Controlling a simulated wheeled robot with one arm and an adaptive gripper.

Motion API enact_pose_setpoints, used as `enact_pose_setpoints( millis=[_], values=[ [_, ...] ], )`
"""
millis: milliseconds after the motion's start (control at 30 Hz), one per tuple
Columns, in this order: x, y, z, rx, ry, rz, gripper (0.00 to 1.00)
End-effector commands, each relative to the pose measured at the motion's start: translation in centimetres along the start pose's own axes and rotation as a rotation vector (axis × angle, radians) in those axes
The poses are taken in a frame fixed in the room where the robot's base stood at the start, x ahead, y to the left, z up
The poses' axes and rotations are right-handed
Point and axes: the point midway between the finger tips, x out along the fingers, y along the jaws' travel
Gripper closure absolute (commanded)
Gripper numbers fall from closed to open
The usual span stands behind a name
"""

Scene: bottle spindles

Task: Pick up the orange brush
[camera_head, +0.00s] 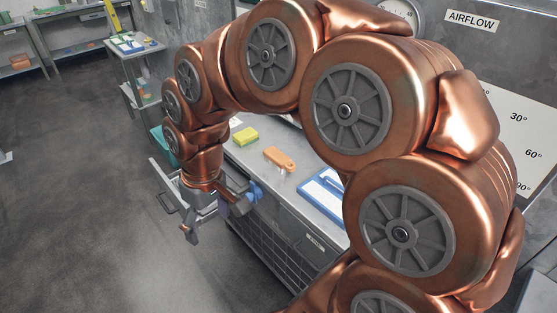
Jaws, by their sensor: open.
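The orange brush (279,159) lies on the grey metal counter (262,177). It is small in the picture, and its bristles cannot be made out. My gripper (207,222) hangs at the end of my copper arm, in front of the counter edge and to the lower left of the brush. It points downward, its fingers are apart, and nothing shows between them. The gripper is apart from the brush.
A yellow-green sponge (244,136) lies left of the brush. A blue-and-white tray (324,193) lies to its right, partly behind my arm. An open drawer (167,188) juts out near my gripper. The floor at left is clear.

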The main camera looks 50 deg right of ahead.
Motion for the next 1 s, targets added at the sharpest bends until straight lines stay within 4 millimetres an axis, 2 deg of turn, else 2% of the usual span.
enact_pose_setpoints(
  millis=[33,200,367,533,767,900,1000],
  values=[
    [0.0,1.1,-1.6,-0.001,0.022,-0.011,0.19],
    [-0.1,5.4,-6.1,-0.009,0.105,-0.026,0.19],
    [0.2,10.4,-9.4,0.003,0.177,-0.029,0.19],
    [0.9,17.1,-11.9,0.036,0.253,-0.013,0.19],
    [2.9,27.6,-12.5,0.113,0.329,0.033,0.19],
    [4.5,33.8,-11.3,0.165,0.357,0.075,0.19],
    [5.4,37.3,-10.0,0.196,0.367,0.101,0.19]
  ],
)
